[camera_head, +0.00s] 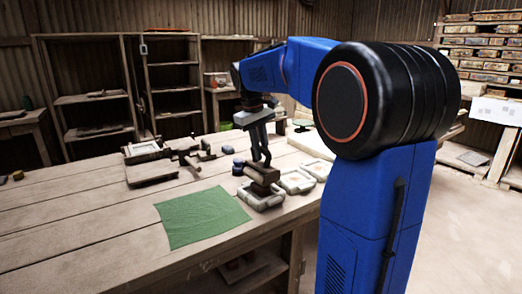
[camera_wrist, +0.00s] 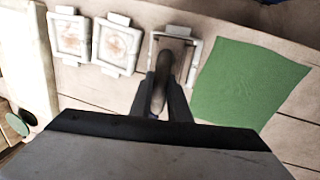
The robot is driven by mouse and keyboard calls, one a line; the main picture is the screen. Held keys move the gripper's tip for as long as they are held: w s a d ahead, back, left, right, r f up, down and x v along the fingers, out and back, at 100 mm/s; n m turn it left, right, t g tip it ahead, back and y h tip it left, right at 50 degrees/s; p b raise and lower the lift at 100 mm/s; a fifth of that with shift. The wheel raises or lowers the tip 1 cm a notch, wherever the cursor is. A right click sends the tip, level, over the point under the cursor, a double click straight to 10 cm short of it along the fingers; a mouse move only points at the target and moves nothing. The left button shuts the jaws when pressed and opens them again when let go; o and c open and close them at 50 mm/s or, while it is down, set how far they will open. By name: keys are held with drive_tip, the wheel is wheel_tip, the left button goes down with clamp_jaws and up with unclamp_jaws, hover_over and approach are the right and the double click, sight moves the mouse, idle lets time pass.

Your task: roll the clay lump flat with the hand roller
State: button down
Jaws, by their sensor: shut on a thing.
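My gripper (camera_head: 261,164) points down over the worktable, shut on the dark brown hand roller (camera_head: 262,174). In the wrist view the roller (camera_wrist: 160,88) runs lengthwise between the two fingers. Just below it is a pale frame (camera_head: 270,206), which in the wrist view (camera_wrist: 197,50) lies just beyond the fingertips. Brown material, which looks like the clay lump (camera_head: 261,189), shows at the frame under the roller. Its shape is partly hidden, and I cannot tell whether the roller touches it.
A green cloth (camera_head: 200,217) lies flat beside the frame. Two more pale frames with pinkish insides (camera_head: 297,181) (camera_head: 318,169) stand on the other side. A dark wooden device (camera_head: 150,173) and small blue items (camera_head: 228,150) are farther back. The table's left front is clear.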

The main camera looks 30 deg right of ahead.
drive_tip(key=shift+f, duration=1.1)
drive_tip(key=shift+d, duration=0.45)
drive_tip(key=shift+d+f, duration=0.25)
drive_tip(key=shift+d, duration=0.05)
drive_tip(key=shift+a, duration=0.1)
